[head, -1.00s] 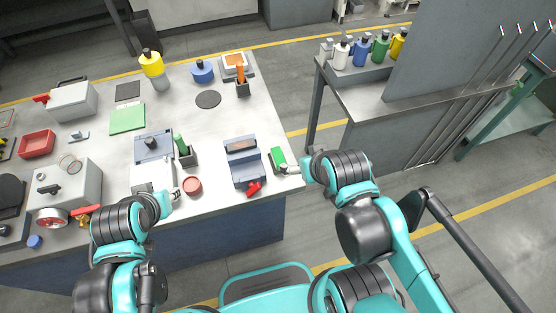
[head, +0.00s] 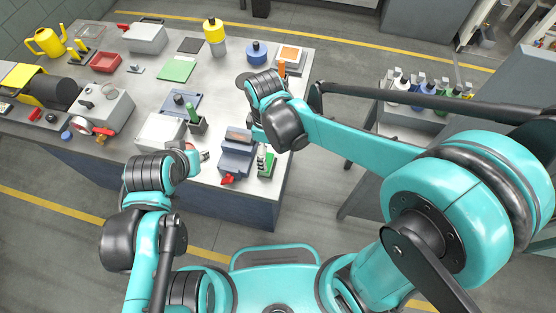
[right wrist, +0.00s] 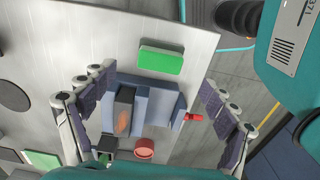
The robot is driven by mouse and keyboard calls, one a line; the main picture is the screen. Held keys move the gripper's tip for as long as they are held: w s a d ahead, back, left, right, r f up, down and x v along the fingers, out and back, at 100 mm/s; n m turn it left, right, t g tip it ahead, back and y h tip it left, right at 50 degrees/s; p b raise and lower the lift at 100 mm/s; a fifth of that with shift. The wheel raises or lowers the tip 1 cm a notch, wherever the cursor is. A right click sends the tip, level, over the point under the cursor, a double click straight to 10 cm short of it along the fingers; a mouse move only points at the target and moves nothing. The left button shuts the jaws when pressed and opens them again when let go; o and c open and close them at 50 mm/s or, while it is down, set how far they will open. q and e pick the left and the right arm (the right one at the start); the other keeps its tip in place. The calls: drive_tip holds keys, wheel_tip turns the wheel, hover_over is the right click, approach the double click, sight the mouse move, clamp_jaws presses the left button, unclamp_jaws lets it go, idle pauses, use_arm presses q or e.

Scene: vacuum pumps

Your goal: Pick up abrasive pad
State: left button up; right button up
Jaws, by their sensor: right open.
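The abrasive pad looks to be the green block (head: 268,167) near the right edge of the table, right of the blue-grey vise (head: 236,156). In the right wrist view the pad (right wrist: 161,60) lies flat, apart from the vise (right wrist: 152,103). My right gripper (head: 261,157) hangs over this corner and partly covers the pad in the head view. In the right wrist view its fingers (right wrist: 155,88) are spread wide and empty, with the vise between them and the pad beyond their tips. My left gripper (head: 197,156) is small, by the table's front edge; its opening is unclear.
The vise's red handle (head: 228,179) sticks out at the front. A dark holder with a green-handled tool (head: 194,115) stands left of the vise. A green sheet (head: 177,68) lies farther back. The table edge is close to the pad on the right.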

drive_tip(key=f+b, duration=0.1)
drive_tip(key=f, duration=0.1)
drive_tip(key=f+b, duration=0.1)
drive_tip(key=f, duration=0.2)
drive_tip(key=f+b, duration=0.1)
drive_tip(key=f, duration=0.2)
drive_tip(key=shift+a, duration=0.35)
drive_tip(key=c, duration=1.4)
drive_tip(key=shift+o, duration=0.2)
drive_tip(key=shift+r, duration=0.1)
drive_tip(key=shift+r+p, duration=0.35)
drive_tip(key=shift+r, duration=0.2)
wheel_tip(320, 180, up, 3)
drive_tip(key=shift+p, duration=0.6)
drive_tip(key=s+d+r+p, duration=0.3)
drive_tip(key=s+r, duration=0.3)
drive_tip(key=s, duration=0.4)
drive_tip(key=shift+s+d+r+p, duration=0.3)
drive_tip(key=shift+s+d+r, duration=0.1)
drive_tip(key=shift+d, duration=0.45)
